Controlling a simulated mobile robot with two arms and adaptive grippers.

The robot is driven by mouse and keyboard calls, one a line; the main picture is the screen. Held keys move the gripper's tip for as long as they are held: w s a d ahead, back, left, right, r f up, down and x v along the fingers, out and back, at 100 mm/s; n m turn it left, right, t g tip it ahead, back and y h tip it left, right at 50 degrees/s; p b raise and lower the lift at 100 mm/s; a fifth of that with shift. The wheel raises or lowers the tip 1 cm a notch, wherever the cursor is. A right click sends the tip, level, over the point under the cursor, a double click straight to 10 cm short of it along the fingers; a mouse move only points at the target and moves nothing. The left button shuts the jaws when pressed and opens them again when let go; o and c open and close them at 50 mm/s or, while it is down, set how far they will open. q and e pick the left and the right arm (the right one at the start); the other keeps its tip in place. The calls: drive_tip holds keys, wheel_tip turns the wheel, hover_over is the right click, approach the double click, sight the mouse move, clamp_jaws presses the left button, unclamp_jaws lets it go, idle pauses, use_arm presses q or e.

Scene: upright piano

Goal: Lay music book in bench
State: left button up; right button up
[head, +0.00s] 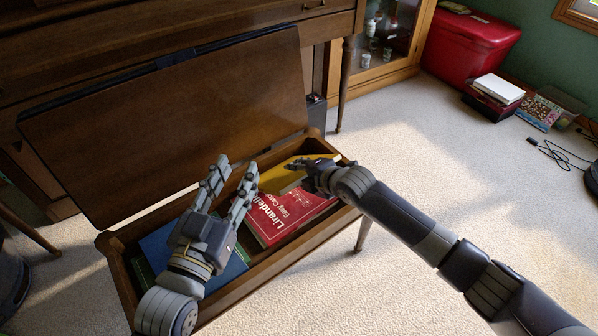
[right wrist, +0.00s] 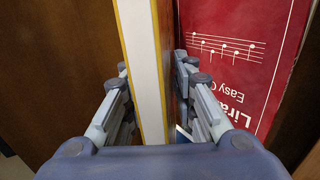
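The piano bench (head: 118,268) stands open, its lid (head: 190,120) raised toward the piano. A yellow music book (head: 278,181) is at the right end of the bench, partly hidden by my right gripper (head: 308,166). In the right wrist view the fingers (right wrist: 155,85) are on both sides of the yellow-edged book (right wrist: 140,60), shut on it. A red book (head: 290,212) lies in the bench, and also shows in the right wrist view (right wrist: 235,60). My left gripper (head: 234,170) is open and empty above a blue book (head: 160,245) in the bench.
The piano (head: 100,40) stands right behind the lid. A glass cabinet (head: 385,35), a red chest (head: 465,45) and small books (head: 498,90) are at the back right. Cables (head: 560,155) lie on the carpet at the far right. The carpet (head: 450,180) right of the bench is clear.

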drive_tip(key=shift+d, duration=0.1)
idle(0.3)
drive_tip(key=v, duration=1.2)
idle(0.7)
